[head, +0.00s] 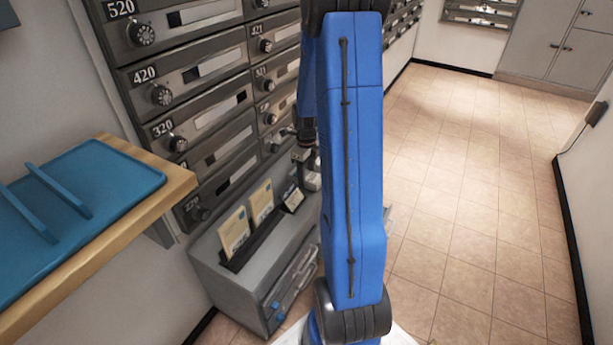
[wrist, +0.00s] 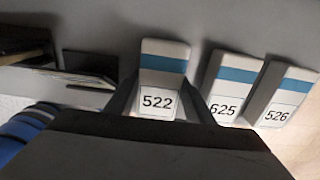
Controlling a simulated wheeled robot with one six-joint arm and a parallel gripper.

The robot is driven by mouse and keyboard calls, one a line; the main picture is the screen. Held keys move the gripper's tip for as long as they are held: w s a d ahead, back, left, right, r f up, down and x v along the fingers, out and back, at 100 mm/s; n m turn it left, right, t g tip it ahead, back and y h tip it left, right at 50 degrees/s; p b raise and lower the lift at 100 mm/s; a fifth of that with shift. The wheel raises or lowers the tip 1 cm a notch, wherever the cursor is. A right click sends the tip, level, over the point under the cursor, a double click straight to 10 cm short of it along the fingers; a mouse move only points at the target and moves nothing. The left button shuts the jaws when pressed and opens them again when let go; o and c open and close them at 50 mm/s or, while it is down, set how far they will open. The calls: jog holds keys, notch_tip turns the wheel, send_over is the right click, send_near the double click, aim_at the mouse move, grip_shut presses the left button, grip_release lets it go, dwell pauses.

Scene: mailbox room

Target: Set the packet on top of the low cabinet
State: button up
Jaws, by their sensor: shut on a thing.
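The packet (wrist: 163,62) is white with a blue band and a label reading 522. In the wrist view it sits between the two fingers of my gripper (wrist: 160,98), which is shut on it. In the head view my gripper (head: 306,152) is beside the mailbox fronts, above the far end of the low grey cabinet (head: 226,280), and my arm hides part of it. Whether the held packet touches the cabinet top cannot be told.
Two similar packets, 625 (wrist: 231,85) and 526 (wrist: 284,93), stand right of the held one. A dark rack (head: 262,238) with cards is on the cabinet. A blue tray (head: 85,205) lies on a wooden shelf (head: 130,222). Tiled floor (head: 465,180) is clear at right.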

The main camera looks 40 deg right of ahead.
aim_at(307, 175)
jog(key=o, duration=1.1)
jog(key=shift+f, duration=0.1)
jog(key=shift+o, duration=0.2)
notch_tip(307, 175, up, 12)
jog(key=f, duration=0.1)
jog(key=s+a+r+n+t, duration=0.1)
jog(key=s+a+r+n, duration=0.2)
jog(key=a+r+n, duration=0.6)
jog(key=s+a+r+n+t, duration=0.2)
jog(key=s+a+r+n, duration=0.1)
jog(key=s+a+n, duration=0.6)
jog(key=s+a+r+n+t, duration=0.1)
jog(key=s+a+r+n, duration=0.2)
jog(key=s+a+n, duration=0.7)
jog(key=s+n, duration=0.1)
jog(key=n, duration=0.3)
jog(key=shift+s+a+r+t, duration=0.25)
jog(key=shift+s+t, duration=0.05)
jog(key=shift+t, duration=0.1)
